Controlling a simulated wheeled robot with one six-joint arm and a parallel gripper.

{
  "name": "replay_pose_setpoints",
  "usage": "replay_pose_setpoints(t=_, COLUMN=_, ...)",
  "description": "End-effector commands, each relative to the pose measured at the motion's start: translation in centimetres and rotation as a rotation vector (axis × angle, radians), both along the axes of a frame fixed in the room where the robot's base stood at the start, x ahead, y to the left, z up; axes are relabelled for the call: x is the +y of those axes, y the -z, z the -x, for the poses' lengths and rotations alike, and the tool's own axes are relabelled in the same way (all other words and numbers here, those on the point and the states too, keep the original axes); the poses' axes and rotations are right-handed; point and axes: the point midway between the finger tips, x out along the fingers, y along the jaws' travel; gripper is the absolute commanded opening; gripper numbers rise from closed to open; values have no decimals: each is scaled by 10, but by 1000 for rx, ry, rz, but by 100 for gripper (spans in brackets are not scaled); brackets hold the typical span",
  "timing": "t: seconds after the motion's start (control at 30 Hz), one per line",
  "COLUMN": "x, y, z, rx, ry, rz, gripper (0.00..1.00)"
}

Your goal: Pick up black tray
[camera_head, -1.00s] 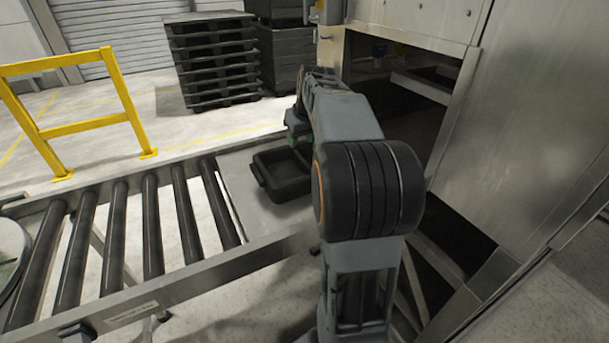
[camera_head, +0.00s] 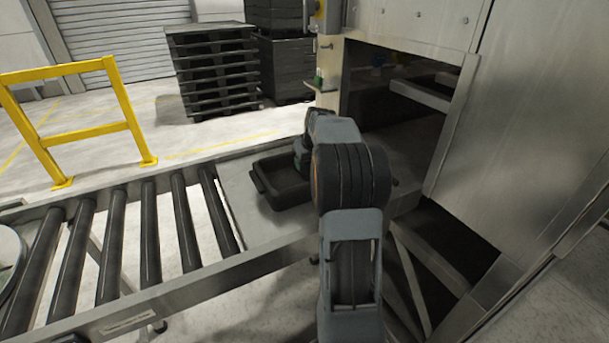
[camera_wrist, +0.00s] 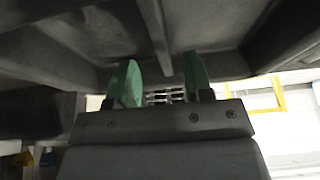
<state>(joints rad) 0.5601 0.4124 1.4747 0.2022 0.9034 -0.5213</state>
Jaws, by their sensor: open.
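The black tray (camera_head: 270,192) is a shallow, dark rectangular tray with a raised rim. It lies on the flat metal plate at the end of the roller conveyor, and my arm hides its right part. My gripper (camera_head: 299,163) is over the right side of the tray, mostly hidden by my arm. In the wrist view, my gripper (camera_wrist: 160,62) has two green fingers spread apart. Dark tray surface (camera_wrist: 90,35) fills the top of that view, close to the fingertips. I cannot tell whether the fingers touch the tray.
The roller conveyor (camera_head: 148,240) runs to the left. The washer's steel housing (camera_head: 520,110) and its dark opening stand right of the tray. A yellow guard rail (camera_head: 85,133) stands behind the conveyor. Stacked black pallets (camera_head: 213,70) stand at the back.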

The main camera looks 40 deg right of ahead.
Motion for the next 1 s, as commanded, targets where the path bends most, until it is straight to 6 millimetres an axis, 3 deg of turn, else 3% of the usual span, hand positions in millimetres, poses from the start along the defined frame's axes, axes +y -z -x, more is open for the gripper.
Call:
replay_pose_setpoints(t=0.27, x=1, y=32, z=-11, rx=3, ry=0, rz=-1, gripper=47)
replay_pose_setpoints(t=0.6, x=0, y=36, z=-13, rx=0, ry=0, rz=0, gripper=47)
replay_pose_setpoints(t=1.0, x=0, y=36, z=-13, rx=0, ry=0, rz=0, gripper=8)
